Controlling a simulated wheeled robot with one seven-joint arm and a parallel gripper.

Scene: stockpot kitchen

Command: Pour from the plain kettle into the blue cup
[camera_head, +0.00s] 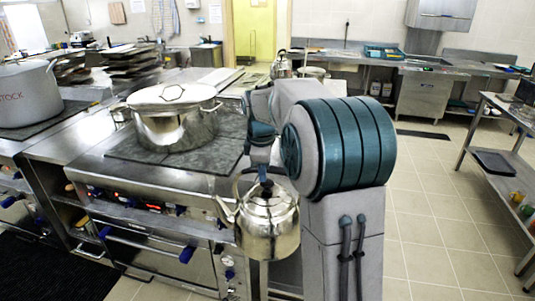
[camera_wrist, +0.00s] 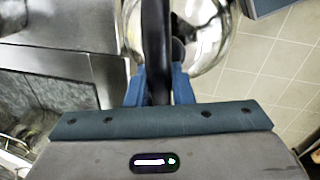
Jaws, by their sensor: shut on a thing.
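A shiny plain steel kettle (camera_head: 268,225) hangs from my gripper (camera_head: 262,181) in front of the stove, at the middle of the head view. It looks roughly upright, with its spout toward the left. In the wrist view my gripper (camera_wrist: 160,88) has its blue fingers shut on the dark kettle handle, and part of the kettle body (camera_wrist: 208,35) shows beyond. I cannot make out a blue cup in either view.
A lidded steel pot (camera_head: 176,128) stands on the stove (camera_head: 112,180), and a grey stockpot (camera_head: 25,100) stands at far left. Another kettle (camera_head: 281,66) is farther back. A metal shelf (camera_head: 492,120) with small colored cups is at right. The tiled floor (camera_head: 435,220) between is clear.

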